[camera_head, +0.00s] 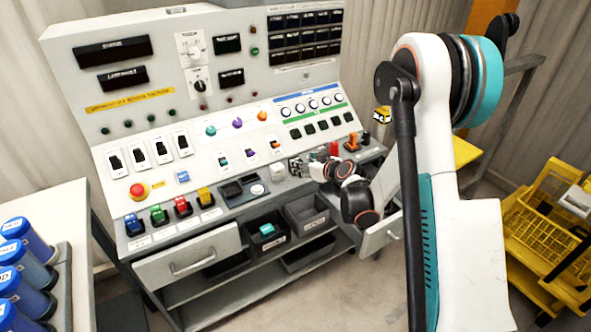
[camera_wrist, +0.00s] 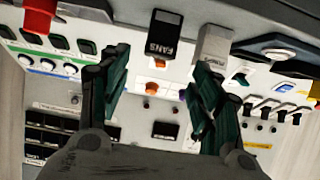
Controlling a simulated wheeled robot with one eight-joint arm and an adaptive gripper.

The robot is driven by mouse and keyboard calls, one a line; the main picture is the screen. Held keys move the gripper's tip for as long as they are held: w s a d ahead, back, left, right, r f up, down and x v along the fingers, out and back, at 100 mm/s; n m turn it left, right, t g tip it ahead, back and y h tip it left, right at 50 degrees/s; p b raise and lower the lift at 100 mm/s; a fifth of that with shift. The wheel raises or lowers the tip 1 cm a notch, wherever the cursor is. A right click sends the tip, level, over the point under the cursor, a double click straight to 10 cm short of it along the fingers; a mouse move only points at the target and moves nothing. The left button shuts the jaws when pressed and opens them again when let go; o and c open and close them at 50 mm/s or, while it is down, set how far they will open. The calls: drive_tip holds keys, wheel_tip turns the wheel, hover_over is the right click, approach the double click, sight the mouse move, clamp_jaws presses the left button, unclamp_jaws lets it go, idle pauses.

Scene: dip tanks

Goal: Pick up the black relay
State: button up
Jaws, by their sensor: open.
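The black relay (camera_wrist: 163,32) shows in the wrist view as a black block labelled FANS, at the upper middle, ahead of and between the two green-and-black fingers. My gripper (camera_wrist: 158,62) is open and nothing is between its fingers. A grey block labelled PUMPS (camera_wrist: 214,42) stands beside the relay, close to the right-hand finger. In the head view my gripper (camera_head: 312,168) is low over the console's front ledge, and it mostly hides the relay there. I cannot tell whether a finger touches either block.
A red block (camera_head: 334,149) and an orange block (camera_head: 352,143) stand on the ledge right of my gripper. Blue, green, red and yellow blocks sit at its left, with a white round knob (camera_head: 257,190) between. Grey bins (camera_head: 308,216) and open drawers (camera_head: 190,258) lie below.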

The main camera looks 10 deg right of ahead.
sight(296, 160)
drive_tip(key=shift+b+x, duration=1.35)
drive_tip(key=shift+x, duration=1.5)
drive_tip(key=shift+r, duration=0.1)
drive_tip(key=c, duration=1.2)
